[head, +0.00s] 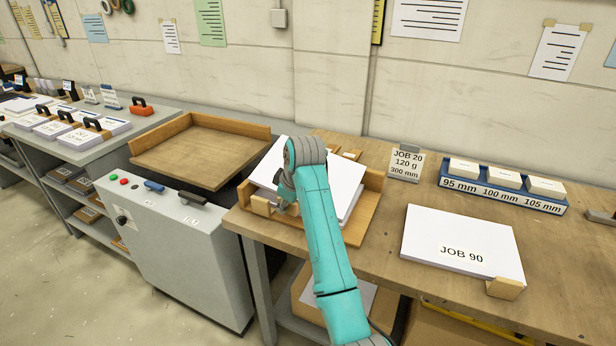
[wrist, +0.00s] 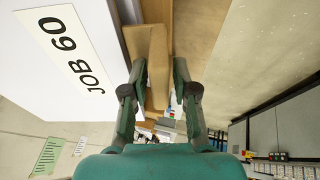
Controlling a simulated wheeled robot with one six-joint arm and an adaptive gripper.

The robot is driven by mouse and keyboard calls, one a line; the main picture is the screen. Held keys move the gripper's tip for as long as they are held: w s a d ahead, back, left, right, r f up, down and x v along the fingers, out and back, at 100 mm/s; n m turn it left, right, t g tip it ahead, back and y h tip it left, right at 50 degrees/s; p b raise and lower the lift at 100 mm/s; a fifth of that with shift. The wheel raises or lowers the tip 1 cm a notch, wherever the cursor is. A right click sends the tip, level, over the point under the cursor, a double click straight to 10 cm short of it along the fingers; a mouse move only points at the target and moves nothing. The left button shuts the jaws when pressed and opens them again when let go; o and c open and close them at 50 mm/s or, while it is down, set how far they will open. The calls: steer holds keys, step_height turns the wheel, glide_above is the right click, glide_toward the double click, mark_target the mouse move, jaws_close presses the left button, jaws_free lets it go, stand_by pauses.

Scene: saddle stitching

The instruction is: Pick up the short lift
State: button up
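A white paper stack lies in a wooden tray (head: 366,222) on the bench, partly hidden behind my arm. In the wrist view a stack labelled JOB 60 (wrist: 105,25) fills the upper left, with a wooden block (wrist: 158,75) at its edge. My gripper (wrist: 159,68) has its fingers apart on either side of this block, with what look like narrow gaps. In the head view my gripper is at the tray's front left, mostly hidden by my wrist. Another stack, labelled JOB 90 (head: 455,232), lies flat at right with a wooden block at its front corner.
A JOB 20 card (head: 405,165) stands behind the tray. A blue rack (head: 500,188) marked 95, 100 and 105 mm is at the back right. At left stand a grey machine (head: 180,250) with an empty wooden tray top (head: 200,150) and a bench with several stacks.

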jaws_close()
steer(key=shift+r, duration=0.2)
stand_by(0.3)
